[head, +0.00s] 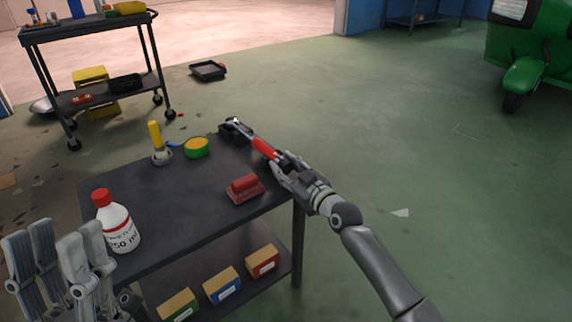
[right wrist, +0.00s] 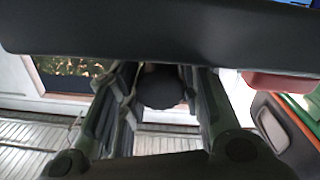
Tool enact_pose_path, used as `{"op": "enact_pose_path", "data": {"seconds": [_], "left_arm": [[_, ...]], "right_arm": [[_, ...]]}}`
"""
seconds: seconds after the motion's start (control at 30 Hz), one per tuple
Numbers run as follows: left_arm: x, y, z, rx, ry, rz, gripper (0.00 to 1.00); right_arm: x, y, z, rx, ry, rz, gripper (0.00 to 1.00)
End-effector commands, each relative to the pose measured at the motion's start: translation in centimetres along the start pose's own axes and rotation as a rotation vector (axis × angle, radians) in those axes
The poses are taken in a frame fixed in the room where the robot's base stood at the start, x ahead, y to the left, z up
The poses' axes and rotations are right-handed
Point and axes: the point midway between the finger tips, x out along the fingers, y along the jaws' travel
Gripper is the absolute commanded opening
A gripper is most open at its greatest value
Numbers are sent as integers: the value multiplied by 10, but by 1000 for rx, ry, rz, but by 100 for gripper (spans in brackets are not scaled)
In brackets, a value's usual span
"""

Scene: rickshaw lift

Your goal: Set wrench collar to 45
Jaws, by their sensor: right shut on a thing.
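My right gripper (head: 279,167) is shut on the near end of the wrench. In the right wrist view a dark rounded end (right wrist: 160,90) sits between the fingers. The collar and any scale on it are too small to read. My left gripper (head: 62,258) is open and empty at the lower left.
On the table (head: 175,200) stand a white bottle (head: 118,226) with a red cap, a red block-like object (head: 245,187), a green-yellow round item (head: 197,147) and a yellow-handled tool (head: 156,140). Boxes (head: 222,286) lie on the lower shelf. Open floor lies to the right.

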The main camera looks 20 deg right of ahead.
Motion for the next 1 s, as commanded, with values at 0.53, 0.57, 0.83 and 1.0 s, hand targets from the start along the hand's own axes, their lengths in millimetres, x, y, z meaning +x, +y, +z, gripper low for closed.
{"op": "enact_pose_path", "data": {"seconds": [0.53,0.57,0.83,1.0], "left_arm": [[-24,-13,105,31,-607,-20,40],[-27,-14,108,32,-628,-21,40],[-43,-17,126,37,-755,-28,40],[-48,-18,131,39,-795,-30,40]], "right_arm": [[0,0,-2,495,-14,-9,9],[0,-1,-2,520,-15,-10,9],[0,-1,-1,714,-20,-13,9],[0,-1,-1,791,-21,-14,9]]}}
